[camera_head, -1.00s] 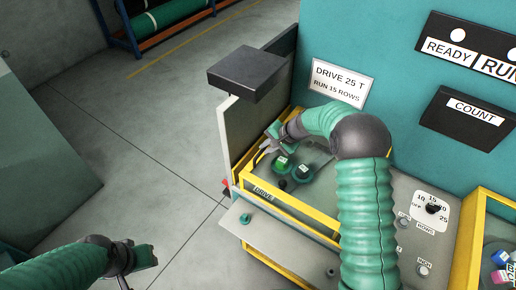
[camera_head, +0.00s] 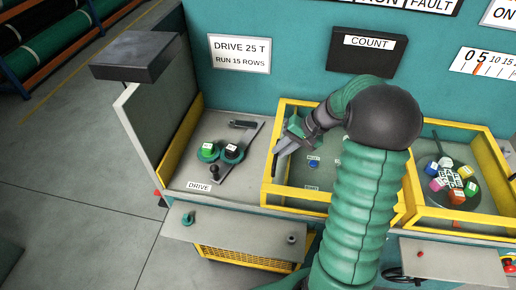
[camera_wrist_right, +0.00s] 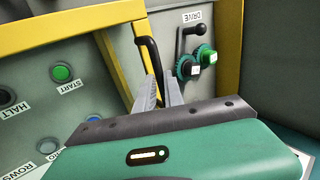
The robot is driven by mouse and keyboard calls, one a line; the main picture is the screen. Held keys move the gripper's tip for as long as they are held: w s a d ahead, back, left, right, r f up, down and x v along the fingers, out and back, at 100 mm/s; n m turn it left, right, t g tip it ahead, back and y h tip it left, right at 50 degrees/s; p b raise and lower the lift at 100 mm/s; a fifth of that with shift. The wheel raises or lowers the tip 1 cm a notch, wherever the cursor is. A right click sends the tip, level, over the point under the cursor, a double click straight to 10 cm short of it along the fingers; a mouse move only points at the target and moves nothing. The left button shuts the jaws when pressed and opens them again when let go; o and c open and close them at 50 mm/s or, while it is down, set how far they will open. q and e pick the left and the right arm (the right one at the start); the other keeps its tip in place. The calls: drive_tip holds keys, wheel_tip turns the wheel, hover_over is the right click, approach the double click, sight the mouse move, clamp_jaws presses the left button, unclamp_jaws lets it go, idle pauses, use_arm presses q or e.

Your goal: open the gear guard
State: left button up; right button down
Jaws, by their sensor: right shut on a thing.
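The gear guard (camera_head: 273,172) is a yellow-framed cover with what looks like a clear pane. It stands over the control panel right of the drive bay, and buttons show through it. Its yellow edge (camera_wrist_right: 118,72) and black bar handle (camera_wrist_right: 148,50) show in the right wrist view. My right gripper (camera_head: 283,147) is at the guard's left edge, its fingers (camera_wrist_right: 161,92) shut on the handle. Two dark green gears (camera_head: 207,153) with coloured, labelled tops sit uncovered in the drive bay. My left gripper is out of the head view.
A second yellow-framed bay (camera_head: 494,160) with several coloured cubes stands at the right. A grey panel (camera_head: 140,122) with a black box (camera_head: 140,56) on top bounds the drive bay at the left. Grey shelves (camera_head: 235,230) jut out in front.

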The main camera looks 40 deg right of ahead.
drive_tip(key=shift+s+d+f, duration=0.1)
drive_tip(key=shift+s+d, duration=0.35)
drive_tip(key=shift+s, duration=0.25)
drive_tip(key=shift+s+d+f, duration=0.1)
drive_tip(key=shift+s+d, duration=0.35)
drive_tip(key=shift+s, duration=0.25)
drive_tip(key=c, duration=1.5)
unclamp_jaws()
drive_tip(key=shift+r, duration=0.1)
drive_tip(key=shift+o, duration=0.2)
drive_tip(key=shift+d+r, duration=0.1)
drive_tip(key=shift+r, duration=0.05)
drive_tip(key=b+v, duration=0.1)
drive_tip(key=v, duration=1.5)
drive_tip(key=shift+r, duration=0.25)
